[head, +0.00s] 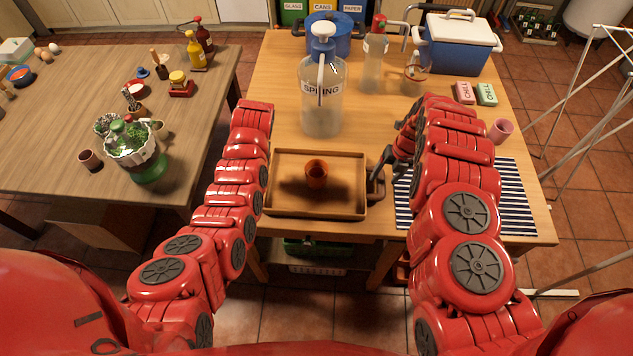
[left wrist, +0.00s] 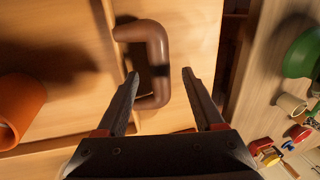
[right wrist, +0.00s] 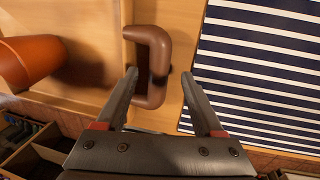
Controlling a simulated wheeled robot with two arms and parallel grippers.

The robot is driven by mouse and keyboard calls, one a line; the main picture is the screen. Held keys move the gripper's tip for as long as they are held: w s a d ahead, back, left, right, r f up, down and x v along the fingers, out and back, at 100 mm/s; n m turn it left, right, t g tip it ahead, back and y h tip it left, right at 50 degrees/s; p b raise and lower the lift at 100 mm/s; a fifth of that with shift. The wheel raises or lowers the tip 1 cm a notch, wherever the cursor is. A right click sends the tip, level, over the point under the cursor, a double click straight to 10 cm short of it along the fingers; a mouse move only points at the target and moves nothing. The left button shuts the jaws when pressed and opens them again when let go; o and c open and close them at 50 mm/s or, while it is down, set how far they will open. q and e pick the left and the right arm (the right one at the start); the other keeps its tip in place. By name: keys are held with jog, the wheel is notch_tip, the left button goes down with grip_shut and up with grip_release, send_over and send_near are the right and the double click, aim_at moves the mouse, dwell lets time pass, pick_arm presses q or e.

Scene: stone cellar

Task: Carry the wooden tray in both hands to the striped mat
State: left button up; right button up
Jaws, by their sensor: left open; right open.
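The wooden tray (head: 285,178) lies on the near edge of the light wooden table, with an orange cup (head: 316,174) standing in it. Its right brown handle (head: 376,184) shows in the head view; its left handle (left wrist: 158,62) shows only in the left wrist view, hidden behind my left arm in the head view. My left gripper (left wrist: 160,73) is open, its fingertips on either side of the left handle. My right gripper (right wrist: 159,73) is open, its fingertips on either side of the right handle. The striped blue-and-white mat (head: 515,200) lies right of the tray, partly under my right arm.
A spring-water dispenser (head: 322,95) stands behind the tray. A glass bottle (head: 374,62), a blue cooler (head: 455,45), chill packs (head: 466,92) and a pink cup (head: 500,131) stand farther back or right. A second table (head: 60,150) is at the left, across a gap.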

pick_arm(q)
jog(key=shift+a+f, duration=0.2)
jog(key=shift+f, duration=0.65)
pick_arm(e)
jog(key=shift+a+f, duration=0.25)
jog(key=shift+f, duration=0.6)
pick_arm(q)
jog(key=shift+c, duration=0.2)
pick_arm(e)
jog(key=shift+c, duration=0.2)
pick_arm(q)
grip_shut()
pick_arm(e)
grip_shut()
jog(key=shift+s, duration=0.1)
